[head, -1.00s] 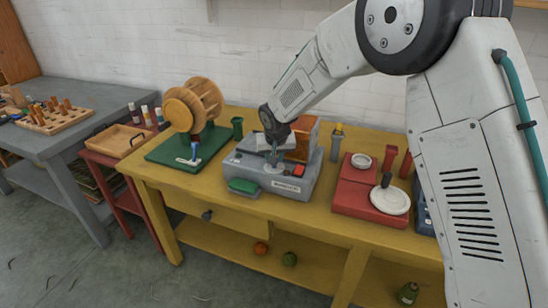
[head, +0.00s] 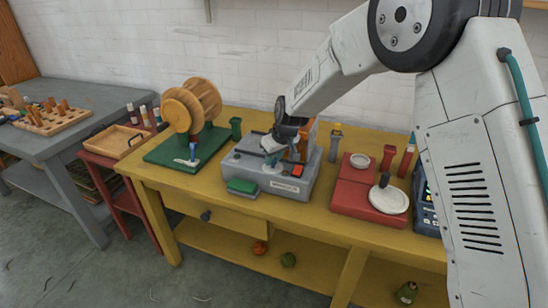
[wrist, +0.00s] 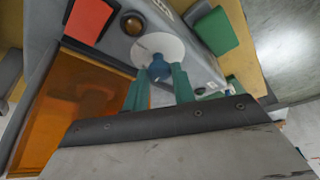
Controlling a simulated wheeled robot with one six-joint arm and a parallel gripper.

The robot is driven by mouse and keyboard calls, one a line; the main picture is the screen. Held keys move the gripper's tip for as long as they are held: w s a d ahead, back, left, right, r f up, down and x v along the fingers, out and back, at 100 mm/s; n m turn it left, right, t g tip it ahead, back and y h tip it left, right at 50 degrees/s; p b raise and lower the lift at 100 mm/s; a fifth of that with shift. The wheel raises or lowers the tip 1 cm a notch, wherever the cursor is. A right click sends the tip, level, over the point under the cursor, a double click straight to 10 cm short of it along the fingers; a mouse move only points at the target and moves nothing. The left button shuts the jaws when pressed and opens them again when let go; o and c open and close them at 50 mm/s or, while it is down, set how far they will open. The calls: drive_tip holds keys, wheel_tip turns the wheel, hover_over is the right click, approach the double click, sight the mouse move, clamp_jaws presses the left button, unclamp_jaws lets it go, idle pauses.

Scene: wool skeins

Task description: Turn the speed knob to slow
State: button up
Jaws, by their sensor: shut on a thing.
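The speed knob (wrist: 158,68) is a small blue knob on a white round dial (wrist: 145,48), on top of the grey machine (wrist: 115,40). In the wrist view my gripper (wrist: 158,75) has its two teal fingers on either side of the knob, shut on it. The dial's marks and the knob's pointer cannot be read. In the head view my gripper (head: 270,158) reaches down at a tilt to the top of the grey machine (head: 262,184), where the knob is mostly hidden.
A red switch (head: 298,171), a green block (head: 242,187) and an orange guard (wrist: 70,105) are close by on the machine. A green-based wooden wheel (head: 190,103) stands left, a red scale (head: 368,196) right. The yellow bench's (head: 300,227) front strip is clear.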

drive_tip(key=o, duration=1)
drive_tip(key=shift+v, duration=3.9)
